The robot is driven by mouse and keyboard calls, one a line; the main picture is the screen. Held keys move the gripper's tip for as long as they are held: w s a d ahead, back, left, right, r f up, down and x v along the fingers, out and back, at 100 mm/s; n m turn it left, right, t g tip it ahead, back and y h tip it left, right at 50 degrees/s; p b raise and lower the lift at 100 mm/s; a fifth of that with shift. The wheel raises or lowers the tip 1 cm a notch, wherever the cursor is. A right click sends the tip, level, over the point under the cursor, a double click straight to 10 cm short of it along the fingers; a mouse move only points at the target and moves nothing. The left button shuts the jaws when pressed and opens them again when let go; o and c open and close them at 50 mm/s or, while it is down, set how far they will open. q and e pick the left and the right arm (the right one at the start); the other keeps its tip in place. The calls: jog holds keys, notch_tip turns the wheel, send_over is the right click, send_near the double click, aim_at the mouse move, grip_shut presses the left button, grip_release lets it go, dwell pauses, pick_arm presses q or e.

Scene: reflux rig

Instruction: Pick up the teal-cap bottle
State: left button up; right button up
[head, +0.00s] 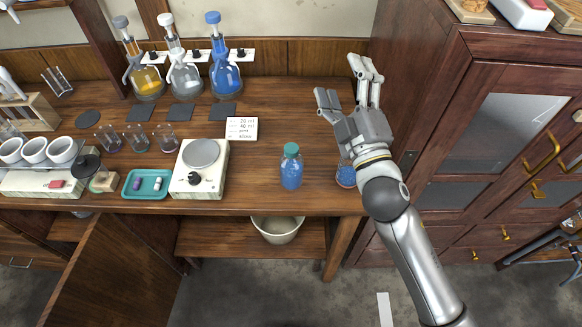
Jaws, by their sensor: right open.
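The teal-cap bottle (291,168) stands upright near the front of the wooden bench, with blue contents and a teal cap. My right gripper (344,78) is open and empty above the bench's right end. It is up and to the right of the bottle, apart from it, with its fingers pointing to the back. My left gripper is not in view.
A jar with blue contents (346,174) stands right of the bottle, partly hidden by my right arm. A balance (201,165) stands to the left, and a written card (242,129) lies behind. Several flasks line the back. A dark cabinet (480,120) borders the right side.

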jog(key=s+a+r+n+g+y, duration=0.1)
jog(key=a+r+n+g+y, duration=0.1)
jog(key=a+r+n+y, duration=0.6)
jog(key=s+a+f+n+g+y, duration=0.1)
jog(key=s+a+n+g+y, duration=0.3)
jog(key=n+g, duration=0.45)
jog(key=s+a+f+n+g+y, duration=0.1)
jog(key=a+f+n+g+y, duration=0.15)
jog(key=a+n+g, duration=0.6)
jog(key=n+g+h, duration=0.2)
jog(key=n+h, duration=1.2)
jog(key=h, duration=0.1)
send_near(286, 158)
jog(key=shift+a+f, duration=0.2)
jog(key=shift+a, duration=0.1)
jog(key=shift+d+f+h, duration=0.2)
jog(key=shift+d+h, duration=0.05)
jog(key=shift+d, duration=0.05)
jog(key=p+x, duration=0.1)
jog(key=x, duration=0.4)
jog(key=shift+w+f+p, duration=0.1)
jog(key=shift+p, duration=0.3)
jog(key=p+x, duration=0.1)
jog(key=x, duration=0.1)
jog(key=p+x, duration=0.2)
jog(key=shift+w+a+f, duration=0.15)
jog(key=shift+a+f, duration=0.05)
jog(key=shift+a, duration=0.25)
jog(key=shift+f, duration=0.35)
